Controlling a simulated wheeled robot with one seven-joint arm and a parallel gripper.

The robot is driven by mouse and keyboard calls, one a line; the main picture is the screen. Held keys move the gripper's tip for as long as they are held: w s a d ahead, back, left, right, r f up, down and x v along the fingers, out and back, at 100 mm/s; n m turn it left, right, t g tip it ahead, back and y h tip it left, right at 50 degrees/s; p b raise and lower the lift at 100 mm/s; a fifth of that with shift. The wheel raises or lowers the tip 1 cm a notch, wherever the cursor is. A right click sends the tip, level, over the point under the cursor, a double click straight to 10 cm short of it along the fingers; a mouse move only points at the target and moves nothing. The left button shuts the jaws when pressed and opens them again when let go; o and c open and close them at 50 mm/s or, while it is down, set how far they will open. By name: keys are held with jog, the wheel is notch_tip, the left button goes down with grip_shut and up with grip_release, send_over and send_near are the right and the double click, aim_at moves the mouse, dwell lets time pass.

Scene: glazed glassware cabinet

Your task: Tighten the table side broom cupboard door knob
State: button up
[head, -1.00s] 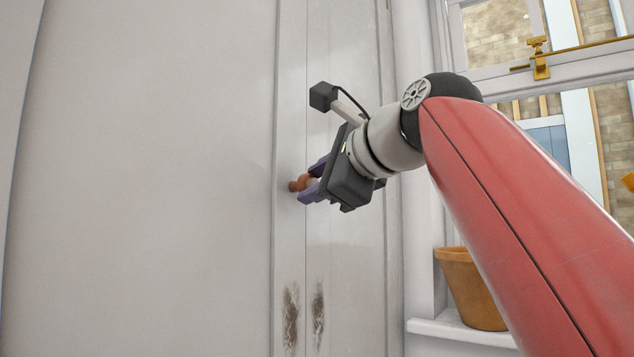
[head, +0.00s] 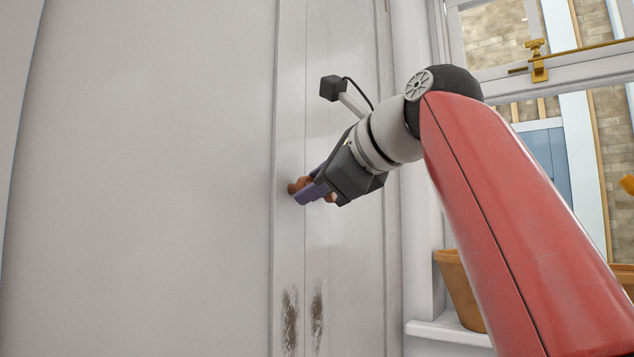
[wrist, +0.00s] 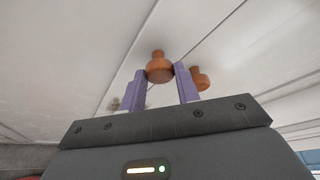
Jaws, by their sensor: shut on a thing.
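An orange-brown wooden door knob (head: 296,186) sticks out of the pale cupboard door (head: 150,190), near its vertical seam. My gripper (head: 308,190) is shut on this knob, and its purple fingers hide part of it. In the wrist view the knob (wrist: 159,67) sits between the two fingertips of my gripper (wrist: 160,72). A second, similar knob (wrist: 200,78) stands just right of the right finger, across the seam. In the head view this second knob (head: 330,197) shows only in part behind my gripper. I cannot tell from the frames which door is the table side one.
Dark scuffs (head: 290,318) mark the doors below the knobs. To the right, a terracotta pot (head: 460,288) stands on a white sill (head: 450,330), below a window with a brass latch (head: 538,62). The door face left of the knobs is clear.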

jog(key=o, duration=1)
jog(key=shift+v, duration=3.9)
